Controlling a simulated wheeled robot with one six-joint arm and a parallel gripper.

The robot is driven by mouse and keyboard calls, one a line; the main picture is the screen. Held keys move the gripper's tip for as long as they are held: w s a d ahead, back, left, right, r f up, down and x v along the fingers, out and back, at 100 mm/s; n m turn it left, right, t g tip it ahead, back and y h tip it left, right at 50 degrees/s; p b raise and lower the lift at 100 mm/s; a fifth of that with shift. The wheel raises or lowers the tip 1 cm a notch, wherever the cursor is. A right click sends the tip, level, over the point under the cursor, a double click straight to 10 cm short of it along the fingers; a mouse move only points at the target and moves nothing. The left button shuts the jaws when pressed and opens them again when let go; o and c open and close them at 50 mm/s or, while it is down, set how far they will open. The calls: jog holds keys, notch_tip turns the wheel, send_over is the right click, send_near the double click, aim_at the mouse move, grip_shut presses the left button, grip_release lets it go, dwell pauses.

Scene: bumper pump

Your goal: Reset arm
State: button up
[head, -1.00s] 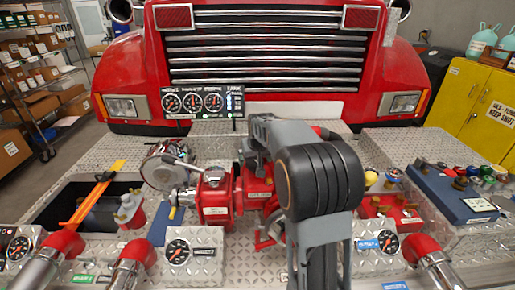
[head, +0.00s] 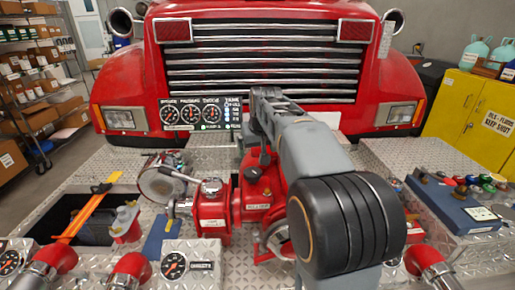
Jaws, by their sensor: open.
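My arm rises from the bottom right, with its large black elbow near the camera and its grey forearm reaching forward over the pump deck. My gripper (head: 262,158) is at the far end, small and dark, above the red pump body (head: 262,190). Its jaws are open with nothing seen between them. The fingertips are hard to make out against the pump, and I cannot tell whether they touch it. The elbow hides part of the deck's right side.
The red truck grille (head: 262,55) stands behind the deck. A gauge panel (head: 200,113) stands upright before it. A blue box (head: 455,205) with coloured knobs is at right, near a yellow cabinet (head: 470,105).

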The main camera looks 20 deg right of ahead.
dwell(0.3)
jog(key=s+a+f, duration=0.3)
jog(key=s+f, duration=0.1)
jog(key=s, duration=0.3)
jog(key=s+a+f+n, duration=0.1)
jog(key=s+a+f, duration=0.2)
jog(key=s, duration=0.4)
jog(key=s+a+f, duration=0.4)
jog(key=s, duration=0.3)
jog(key=shift+a+f+n+y, duration=0.3)
jog(key=shift+a+f+n, duration=0.05)
jog(key=shift+n, duration=0.05)
jog(key=shift+s, duration=0.1)
